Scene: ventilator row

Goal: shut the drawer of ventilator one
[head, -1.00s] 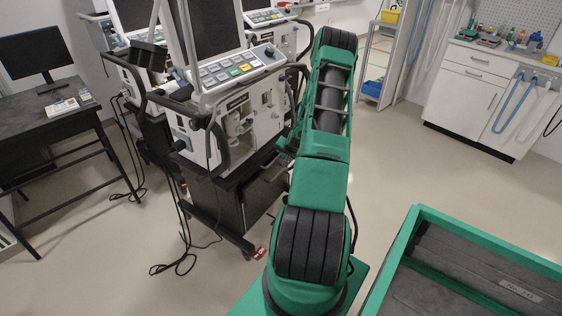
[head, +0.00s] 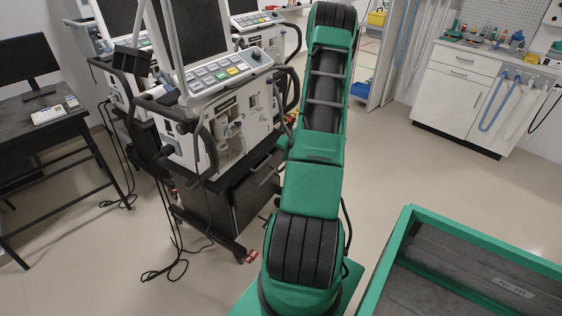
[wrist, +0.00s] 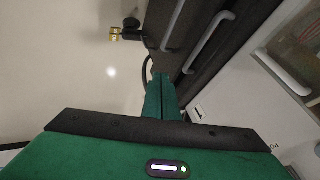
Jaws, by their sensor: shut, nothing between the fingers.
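The nearest ventilator (head: 222,95) stands left of my arm in the head view, with a white body and a keypad on top. Its dark lower cabinet holds a drawer (head: 257,190) with a bar handle, partly hidden behind my arm. I cannot tell from the head view how far the drawer stands out. In the wrist view, a dark front with grey bar handles (wrist: 208,40) lies just beyond my fingers. My gripper (wrist: 163,84) is shut and empty, its green fingers together close to that dark front. Whether they touch it I cannot tell. The head view hides my gripper behind the arm.
More ventilators (head: 255,20) stand behind in a row. Black cables (head: 175,265) hang to the floor at the near ventilator's left. A desk with a monitor (head: 27,62) is at far left. A white cabinet (head: 455,95) stands at right, with clear floor before it.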

